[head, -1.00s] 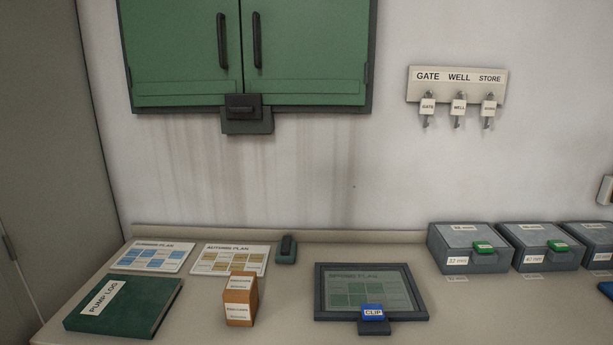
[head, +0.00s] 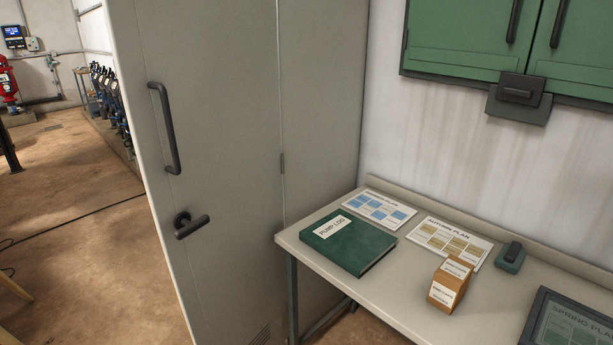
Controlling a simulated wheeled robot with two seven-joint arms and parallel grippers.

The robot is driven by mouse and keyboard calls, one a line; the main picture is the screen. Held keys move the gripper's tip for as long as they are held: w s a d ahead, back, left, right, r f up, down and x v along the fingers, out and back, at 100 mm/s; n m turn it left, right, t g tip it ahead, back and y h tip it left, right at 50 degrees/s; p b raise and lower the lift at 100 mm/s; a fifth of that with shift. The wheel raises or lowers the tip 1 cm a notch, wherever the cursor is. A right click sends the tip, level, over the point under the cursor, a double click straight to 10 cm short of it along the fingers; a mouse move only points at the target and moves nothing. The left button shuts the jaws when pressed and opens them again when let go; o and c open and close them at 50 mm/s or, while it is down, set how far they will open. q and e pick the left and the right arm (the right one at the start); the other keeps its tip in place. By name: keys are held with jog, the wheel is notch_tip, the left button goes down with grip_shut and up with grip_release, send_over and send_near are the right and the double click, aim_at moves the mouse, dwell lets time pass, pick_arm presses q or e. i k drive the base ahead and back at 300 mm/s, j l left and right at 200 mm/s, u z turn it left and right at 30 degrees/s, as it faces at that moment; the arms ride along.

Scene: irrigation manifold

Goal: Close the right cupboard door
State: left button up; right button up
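The green wall cupboard (head: 465,64) is at the upper right, cut off by the frame edges. Its left door (head: 460,35) and right door (head: 580,55) look shut, each with a dark vertical handle. A dark latch block (head: 520,90) sits at the bottom where they meet. A tall grey door panel (head: 215,90) stands left of the bench, with a dark bar handle (head: 165,128) and a lever (head: 192,225). The panel appears swung out, but I cannot tell how far. Neither gripper is in view.
The bench (head: 390,300) holds a green pump log (head: 348,243), plan cards (head: 380,210), an orange-brown box (head: 449,285), a small dark device (head: 510,257) and a framed plan (head: 575,325). Brown floor (head: 80,220) lies open at left, with a cable across it.

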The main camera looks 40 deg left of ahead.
aim_at(198, 82)
jog(key=u, duration=1.85)
